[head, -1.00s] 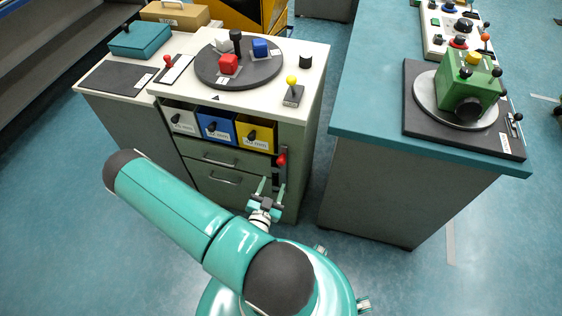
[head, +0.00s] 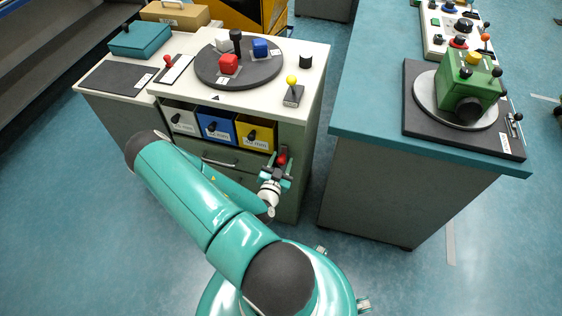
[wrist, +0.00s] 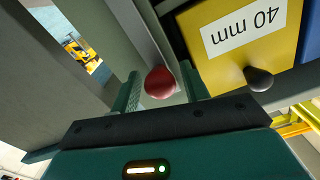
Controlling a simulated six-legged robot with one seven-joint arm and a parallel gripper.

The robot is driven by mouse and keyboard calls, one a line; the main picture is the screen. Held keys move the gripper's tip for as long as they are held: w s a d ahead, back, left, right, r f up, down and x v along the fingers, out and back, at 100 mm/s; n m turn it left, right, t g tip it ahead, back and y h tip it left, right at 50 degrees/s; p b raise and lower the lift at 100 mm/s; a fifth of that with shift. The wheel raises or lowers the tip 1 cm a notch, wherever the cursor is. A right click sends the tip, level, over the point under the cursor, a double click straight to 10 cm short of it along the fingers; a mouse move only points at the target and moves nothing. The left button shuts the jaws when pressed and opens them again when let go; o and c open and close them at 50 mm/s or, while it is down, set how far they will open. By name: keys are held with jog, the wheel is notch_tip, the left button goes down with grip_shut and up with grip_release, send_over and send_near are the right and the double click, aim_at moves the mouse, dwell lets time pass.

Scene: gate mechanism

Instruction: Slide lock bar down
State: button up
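The lock bar's red knob (head: 282,158) is on the right part of the cabinet front, beside the yellow drawer. My gripper (head: 280,162) is raised in front of it. In the wrist view the red knob (wrist: 160,82) lies between the two green fingers of my gripper (wrist: 160,80), with small gaps visible on both sides. The fingers are open and do not appear to grip the knob. The bar behind the knob is mostly hidden by the gripper and knob.
A yellow drawer (head: 254,134) marked "40 mm" is close beside the gripper; its dark knob (wrist: 259,79) shows in the wrist view. White (head: 183,119) and blue (head: 215,127) drawers are further left. A teal-topped counter (head: 375,100) stands right, across a floor gap.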

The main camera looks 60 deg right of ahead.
aim_at(281, 168)
grip_shut()
jog(key=shift+f, duration=2.1)
jog(key=shift+o, duration=1.1)
grip_release()
jog(key=s+a, duration=0.2)
jog(key=a, duration=1.1)
jog(key=shift+a, duration=0.35)
jog(key=shift+s, duration=0.1)
